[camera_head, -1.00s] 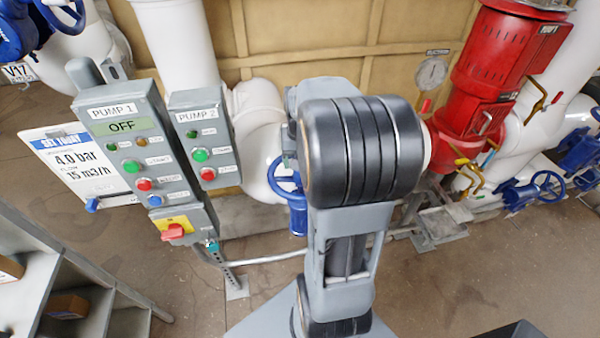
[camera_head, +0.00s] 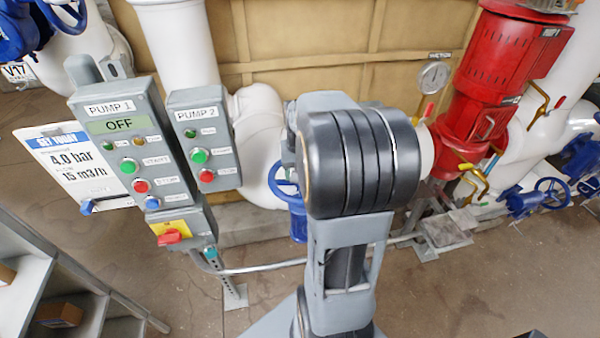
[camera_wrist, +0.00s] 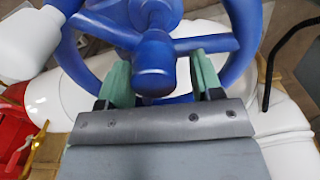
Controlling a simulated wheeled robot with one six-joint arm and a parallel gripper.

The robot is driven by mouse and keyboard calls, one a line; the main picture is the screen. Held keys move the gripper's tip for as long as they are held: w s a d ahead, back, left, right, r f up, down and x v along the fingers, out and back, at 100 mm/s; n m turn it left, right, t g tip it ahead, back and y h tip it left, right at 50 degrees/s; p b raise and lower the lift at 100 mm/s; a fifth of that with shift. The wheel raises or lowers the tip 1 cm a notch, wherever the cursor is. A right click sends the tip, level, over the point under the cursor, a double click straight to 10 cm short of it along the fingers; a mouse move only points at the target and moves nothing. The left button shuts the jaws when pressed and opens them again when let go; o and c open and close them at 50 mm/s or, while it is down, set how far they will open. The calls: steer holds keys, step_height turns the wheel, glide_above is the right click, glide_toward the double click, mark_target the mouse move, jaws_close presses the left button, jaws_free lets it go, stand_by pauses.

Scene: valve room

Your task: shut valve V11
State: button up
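A blue handwheel valve (camera_wrist: 155,62) fills the upper part of the wrist view, with its round hub, spokes and part of the rim close to my gripper. My gripper (camera_wrist: 160,80) has two green fingers set well apart, one on each side of the hub near a spoke. I cannot tell whether they touch the wheel. In the head view my arm hides the gripper. A blue handwheel (camera_head: 283,184) shows partly behind the arm, on a white pipe. No V11 tag is readable, so I cannot tell which valve is V11.
Pump 1 panel (camera_head: 123,140), reading OFF, and pump 2 panel (camera_head: 203,145) stand left of my arm. A red pump (camera_head: 497,85) and another blue handwheel (camera_head: 552,193) are at right. A valve tagged V17 (camera_head: 17,73) is upper left. Grey shelves (camera_head: 60,275) are lower left.

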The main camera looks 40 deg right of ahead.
steer(key=shift+s+d+f, duration=0.2)
steer(key=shift+s+f, duration=0.15)
steer(key=shift+f, duration=0.1)
steer(key=c, duration=0.5)
steer(key=m, duration=0.8)
steer(key=shift+a+m, duration=0.1)
steer(key=shift+m, duration=0.2)
steer(key=o, duration=1)
steer(key=shift+r+p, duration=0.65)
steer(key=r+p, duration=0.4)
steer(key=r, duration=0.1)
steer(key=shift+w+r, duration=0.2)
steer(key=shift+r, duration=0.15)
